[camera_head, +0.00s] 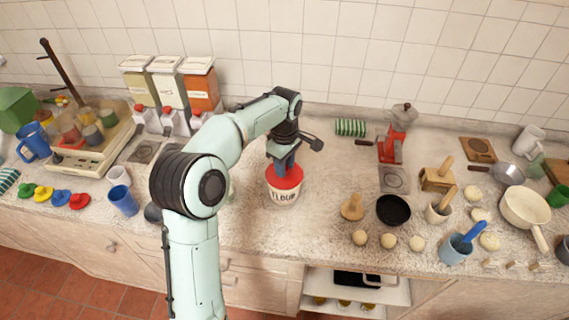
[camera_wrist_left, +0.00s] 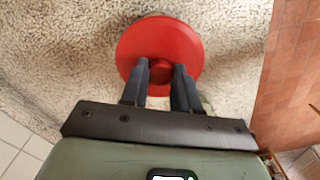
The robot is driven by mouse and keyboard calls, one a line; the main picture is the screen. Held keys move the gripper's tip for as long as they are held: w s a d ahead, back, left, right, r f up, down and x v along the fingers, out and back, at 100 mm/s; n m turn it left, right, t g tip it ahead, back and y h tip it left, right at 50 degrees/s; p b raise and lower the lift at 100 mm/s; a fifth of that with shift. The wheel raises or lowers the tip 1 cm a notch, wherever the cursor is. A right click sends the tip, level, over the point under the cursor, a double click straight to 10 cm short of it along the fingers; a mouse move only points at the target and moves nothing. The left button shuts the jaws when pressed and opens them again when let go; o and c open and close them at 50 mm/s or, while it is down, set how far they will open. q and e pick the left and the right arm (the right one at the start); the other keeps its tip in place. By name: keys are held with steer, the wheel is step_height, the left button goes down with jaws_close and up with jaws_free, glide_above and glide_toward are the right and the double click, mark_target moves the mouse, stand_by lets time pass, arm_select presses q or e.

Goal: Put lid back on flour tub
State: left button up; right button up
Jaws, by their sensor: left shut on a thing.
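The flour tub (camera_head: 285,196) is a white tub with dark lettering and stands on the counter near its front edge, at the middle of the head view. The red lid (camera_head: 289,181) is at the tub's mouth and covers it; I cannot tell whether it is fully seated. My left gripper (camera_head: 285,164) points down from above and is shut on the lid's knob. In the left wrist view the round red lid (camera_wrist_left: 176,38) fills the space beyond the fingers (camera_wrist_left: 161,75), with its knob between them. My right gripper is not in view.
Dispensers (camera_head: 168,85) stand at the back left. A blue cup (camera_head: 123,200) is at the left. Counter just right of the tub is clear.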

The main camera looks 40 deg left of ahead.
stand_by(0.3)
arm_select(q)
steer(key=o, duration=1.6)
steer(key=shift+r+p, duration=1.25)
steer(key=shift+r, duration=1.3)
steer(key=shift+w+r, duration=0.1)
steer(key=shift+r, duration=0.9)
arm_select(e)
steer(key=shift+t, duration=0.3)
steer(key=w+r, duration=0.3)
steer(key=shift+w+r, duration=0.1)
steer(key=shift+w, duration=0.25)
